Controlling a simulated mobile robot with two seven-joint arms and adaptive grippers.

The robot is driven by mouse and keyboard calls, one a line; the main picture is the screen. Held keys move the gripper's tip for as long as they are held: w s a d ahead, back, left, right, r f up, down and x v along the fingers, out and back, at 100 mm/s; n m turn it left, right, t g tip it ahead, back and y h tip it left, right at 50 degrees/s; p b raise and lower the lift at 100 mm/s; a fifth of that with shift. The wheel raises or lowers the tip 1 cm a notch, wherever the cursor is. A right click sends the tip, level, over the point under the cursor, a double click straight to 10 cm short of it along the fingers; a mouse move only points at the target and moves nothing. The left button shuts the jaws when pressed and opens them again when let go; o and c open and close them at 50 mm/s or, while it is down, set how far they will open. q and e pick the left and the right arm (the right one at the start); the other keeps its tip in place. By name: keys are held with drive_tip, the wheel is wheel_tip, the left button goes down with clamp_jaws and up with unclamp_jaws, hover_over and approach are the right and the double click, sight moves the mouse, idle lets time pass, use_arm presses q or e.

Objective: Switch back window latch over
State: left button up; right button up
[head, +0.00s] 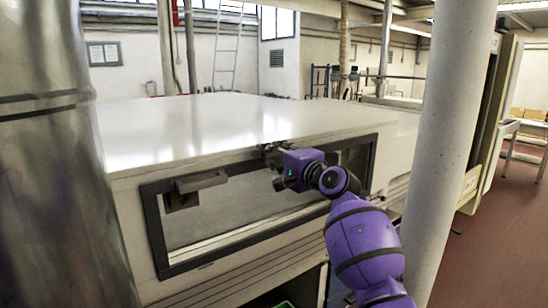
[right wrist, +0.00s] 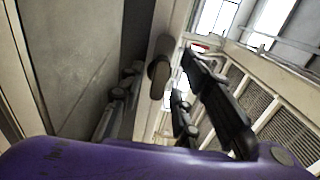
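The dark-framed window (head: 240,205) is in the front of the large pale housing in the head view. A grey latch handle (head: 200,181) sits at its upper left corner. My right gripper (head: 272,165) is at the window's upper edge, right of that handle. In the right wrist view its dark fingers (right wrist: 160,64) are spread apart. A rounded brown-grey knob on a pale bar, likely a latch (right wrist: 158,78), shows between them, with no clear contact. In the head view my gripper hides this spot. My left gripper is not in view.
A shiny metal cylinder (head: 60,150) stands close on the left. A pale round column (head: 450,150) stands right of my right arm. The housing's flat top (head: 230,125) is clear. Open reddish floor (head: 500,240) lies at the right.

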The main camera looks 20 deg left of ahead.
drive_tip(key=shift+w, duration=0.1)
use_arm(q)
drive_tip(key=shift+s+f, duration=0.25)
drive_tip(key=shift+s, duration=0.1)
use_arm(e)
clamp_jaws()
